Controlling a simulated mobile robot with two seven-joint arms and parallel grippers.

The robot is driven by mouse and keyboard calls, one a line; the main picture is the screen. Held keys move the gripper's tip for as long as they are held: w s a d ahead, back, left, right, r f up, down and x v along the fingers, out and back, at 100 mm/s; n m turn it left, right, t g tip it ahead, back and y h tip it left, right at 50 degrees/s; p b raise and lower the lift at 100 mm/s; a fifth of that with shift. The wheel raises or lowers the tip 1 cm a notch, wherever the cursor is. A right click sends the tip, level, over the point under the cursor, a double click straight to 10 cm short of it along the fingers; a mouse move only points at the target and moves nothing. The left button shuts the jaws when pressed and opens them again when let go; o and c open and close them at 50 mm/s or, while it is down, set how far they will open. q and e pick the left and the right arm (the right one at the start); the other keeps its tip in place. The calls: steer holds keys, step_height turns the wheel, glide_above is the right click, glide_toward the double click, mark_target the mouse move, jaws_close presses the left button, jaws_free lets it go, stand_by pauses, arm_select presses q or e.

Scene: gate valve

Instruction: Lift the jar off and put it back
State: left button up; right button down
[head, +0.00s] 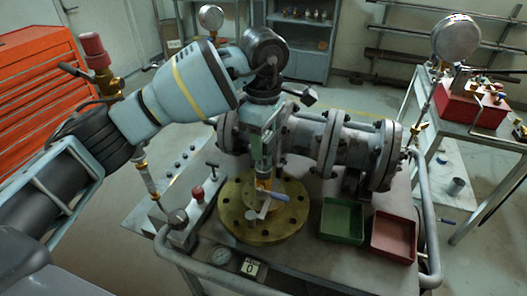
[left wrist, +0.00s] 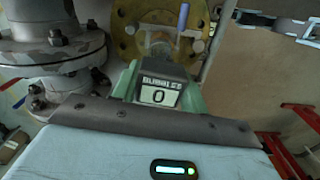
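I cannot make out a jar for sure in either view. My left gripper (head: 263,172) points down over the yellow round flange (head: 235,222) in the head view. A small orange part shows just under its fingertips; I cannot tell whether it is held. A bracket with a blue handle (head: 277,196) stands on the flange. In the left wrist view the flange (left wrist: 127,40) and the blue handle (left wrist: 183,16) are at the top. A counter plate reading "BUBBLES 0" (left wrist: 159,92) shows between green gripper parts. My right gripper is in neither view.
A green tray (head: 342,222) and a red tray (head: 394,237) are right of the flange. The grey pipe valve (head: 340,150) stands behind. A red-handled brass valve (head: 95,50) stands left.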

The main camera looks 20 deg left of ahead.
arm_select(q)
steer(key=c, duration=0.6)
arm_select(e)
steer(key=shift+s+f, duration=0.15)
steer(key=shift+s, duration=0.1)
arm_select(q)
steer(key=shift+o, duration=0.2)
steer(key=shift+r, duration=0.2)
steer(key=shift+r, duration=0.55)
step_height(320, 180, up, 2)
steer(key=shift+r, duration=0.15)
steer(key=s+r, duration=0.1)
steer(key=s, duration=1.5)
steer(key=shift+r, duration=0.15)
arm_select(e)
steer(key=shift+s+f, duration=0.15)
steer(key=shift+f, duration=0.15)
arm_select(q)
steer(key=shift+r, duration=0.1)
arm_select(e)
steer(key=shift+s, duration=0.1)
